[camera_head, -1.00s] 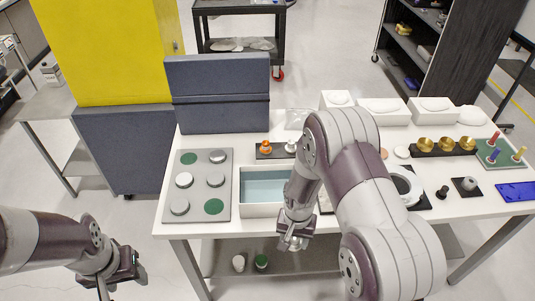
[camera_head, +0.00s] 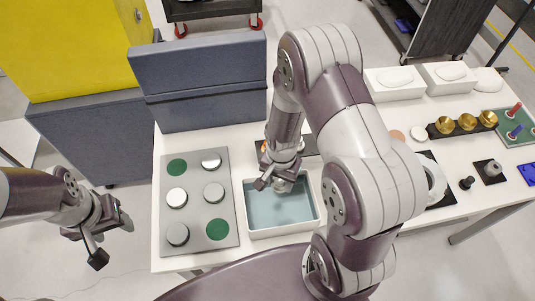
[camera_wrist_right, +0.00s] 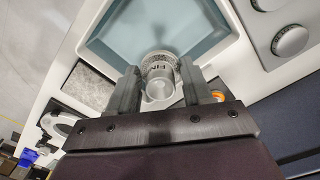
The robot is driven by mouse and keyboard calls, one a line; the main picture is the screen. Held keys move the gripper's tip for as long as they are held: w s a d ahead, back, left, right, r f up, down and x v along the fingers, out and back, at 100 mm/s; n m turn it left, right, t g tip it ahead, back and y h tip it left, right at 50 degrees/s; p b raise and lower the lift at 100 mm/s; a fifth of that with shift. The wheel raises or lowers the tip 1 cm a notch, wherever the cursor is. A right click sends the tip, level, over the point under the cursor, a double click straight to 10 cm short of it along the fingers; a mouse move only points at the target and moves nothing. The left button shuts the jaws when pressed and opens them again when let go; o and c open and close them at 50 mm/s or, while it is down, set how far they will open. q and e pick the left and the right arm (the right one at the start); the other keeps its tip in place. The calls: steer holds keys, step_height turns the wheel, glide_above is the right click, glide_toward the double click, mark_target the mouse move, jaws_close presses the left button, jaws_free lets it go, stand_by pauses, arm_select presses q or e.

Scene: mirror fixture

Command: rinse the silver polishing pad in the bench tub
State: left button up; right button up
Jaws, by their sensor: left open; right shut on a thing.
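The bench tub (camera_head: 313,226) is a white-rimmed rectangular basin with blue-grey water, on the table just right of the grey pad board. My right gripper (camera_head: 280,183) is over the tub's back part. In the right wrist view, the right gripper (camera_wrist_right: 158,90) is shut on the silver polishing pad (camera_wrist_right: 158,68), a round silver piece with a lettered ring and a knob. The pad overlaps the tub interior there; I cannot tell whether it touches the water. My left gripper (camera_head: 110,235) is open and empty, left of the table.
The grey board (camera_head: 196,208) holds several silver discs and two green spots (camera_head: 217,229). A dark blue-grey box wall (camera_head: 200,85) stands behind it. Brass knobs (camera_head: 466,122) and white boxes (camera_head: 395,85) stand at right. The right arm hides the table's middle.

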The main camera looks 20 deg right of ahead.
steer(key=shift+w+f, duration=0.15)
steer(key=shift+w, duration=0.2)
steer(key=f+b, duration=0.3)
steer(key=s+f+b, duration=0.1)
steer(key=f+b, duration=0.3)
steer(key=s+f+b, duration=0.1)
steer(key=f+b, duration=0.2)
steer(key=f, duration=0.1)
steer(key=shift+s+f, duration=0.1)
steer(key=shift+f, duration=0.1)
steer(key=shift+w+f+b, duration=0.25)
steer(key=shift+f+b, duration=0.2)
steer(key=shift+f, duration=0.05)
steer(key=shift+s+a+r, duration=0.1)
steer(key=shift+s, duration=0.1)
arm_select(q)
step_height(320, 180, down, 10)
steer(key=s, duration=0.1)
steer(key=shift+s, duration=0.4)
steer(key=shift+a+f, duration=0.1)
steer(key=shift+f, duration=0.05)
